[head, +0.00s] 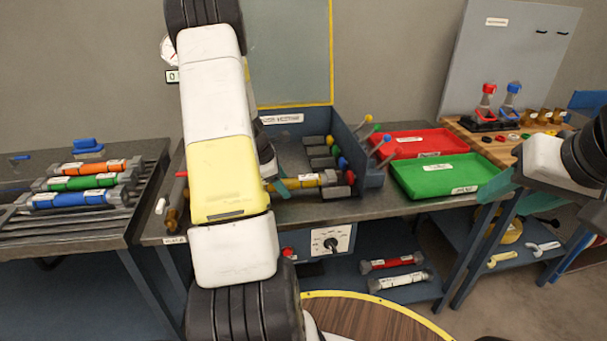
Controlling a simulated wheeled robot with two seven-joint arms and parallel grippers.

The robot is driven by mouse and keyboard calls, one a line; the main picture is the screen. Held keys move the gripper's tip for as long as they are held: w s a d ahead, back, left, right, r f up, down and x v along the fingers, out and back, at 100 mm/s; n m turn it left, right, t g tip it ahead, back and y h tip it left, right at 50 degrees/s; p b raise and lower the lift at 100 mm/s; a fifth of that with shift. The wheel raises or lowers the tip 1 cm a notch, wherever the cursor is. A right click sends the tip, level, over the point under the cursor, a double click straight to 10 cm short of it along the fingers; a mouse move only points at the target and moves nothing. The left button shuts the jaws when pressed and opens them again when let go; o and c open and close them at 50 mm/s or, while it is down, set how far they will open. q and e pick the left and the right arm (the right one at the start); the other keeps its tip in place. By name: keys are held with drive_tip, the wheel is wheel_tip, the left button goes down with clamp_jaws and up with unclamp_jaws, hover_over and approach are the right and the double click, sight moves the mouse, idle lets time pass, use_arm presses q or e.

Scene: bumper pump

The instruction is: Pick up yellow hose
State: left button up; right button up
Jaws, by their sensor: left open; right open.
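The yellow hose (308,181) has dark end fittings and a white label. It lies along the front of the blue-walled station on the middle bench. Its left part is hidden behind my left arm. My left gripper (279,187) is mostly hidden by that arm; a teal finger shows at the hose's left part, in front of it. I cannot tell whether it touches the hose. My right gripper (518,194) is open and empty at the right, past the green tray.
A red tray (415,138) and a green tray (440,182) stand right of the station. Orange, green and blue hoses (70,200) lie on the left rack. A red hose (392,262) and a white hose (399,281) lie on the lower shelf. A wooden board (463,125) holds small parts.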

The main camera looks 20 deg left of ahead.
use_arm(q)
clamp_jaws()
drive_tip(key=shift+r, duration=0.1)
